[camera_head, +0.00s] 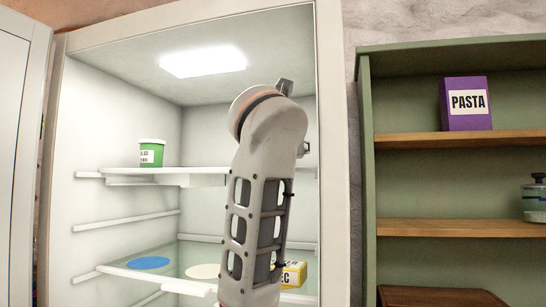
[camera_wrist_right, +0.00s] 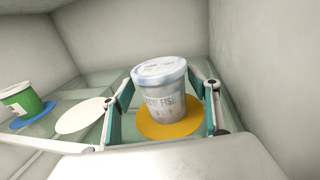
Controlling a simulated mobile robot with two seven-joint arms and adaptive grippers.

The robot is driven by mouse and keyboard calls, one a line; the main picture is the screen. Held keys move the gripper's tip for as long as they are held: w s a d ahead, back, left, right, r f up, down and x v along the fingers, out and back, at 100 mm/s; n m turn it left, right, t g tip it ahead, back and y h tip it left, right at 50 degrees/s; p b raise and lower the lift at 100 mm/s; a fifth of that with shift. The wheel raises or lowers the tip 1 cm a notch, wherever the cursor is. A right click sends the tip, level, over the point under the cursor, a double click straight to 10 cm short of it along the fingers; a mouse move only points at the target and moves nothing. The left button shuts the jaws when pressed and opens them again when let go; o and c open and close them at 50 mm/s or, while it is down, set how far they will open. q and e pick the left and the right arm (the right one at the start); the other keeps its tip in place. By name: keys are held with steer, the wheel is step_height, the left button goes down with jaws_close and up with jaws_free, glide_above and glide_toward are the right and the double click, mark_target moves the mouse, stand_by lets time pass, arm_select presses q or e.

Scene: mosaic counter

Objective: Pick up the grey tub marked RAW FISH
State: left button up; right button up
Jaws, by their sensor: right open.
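The grey tub marked RAW FISH (camera_wrist_right: 165,95) stands on a round orange-yellow mat (camera_wrist_right: 148,126) in the right wrist view. It leans slightly in the picture and has a pale lid. My right gripper (camera_wrist_right: 170,86) is open, with one teal finger on each side of the tub and a gap beside it. The tub is not visible in the head view, where my right arm (camera_head: 270,150) reaches into the open fridge and covers the upper shelf's right part. My left gripper is in neither view.
A green tub (camera_head: 151,153) stands on the upper fridge shelf (camera_head: 200,178); the wrist view shows a green tub (camera_wrist_right: 22,102) on a blue mat, left of an empty white mat (camera_wrist_right: 83,115). A yellow labelled item (camera_head: 294,273) is on the lower shelf. Fridge walls flank the arm.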

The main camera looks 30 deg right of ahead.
steer(key=shift+s+r, duration=0.25)
steer(key=shift+s, duration=0.15)
steer(key=shift+s+a, duration=0.1)
steer(key=shift+s, duration=0.05)
steer(key=c, duration=1.4)
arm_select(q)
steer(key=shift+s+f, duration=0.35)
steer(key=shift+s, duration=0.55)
arm_select(e)
steer(key=shift+o, duration=0.2)
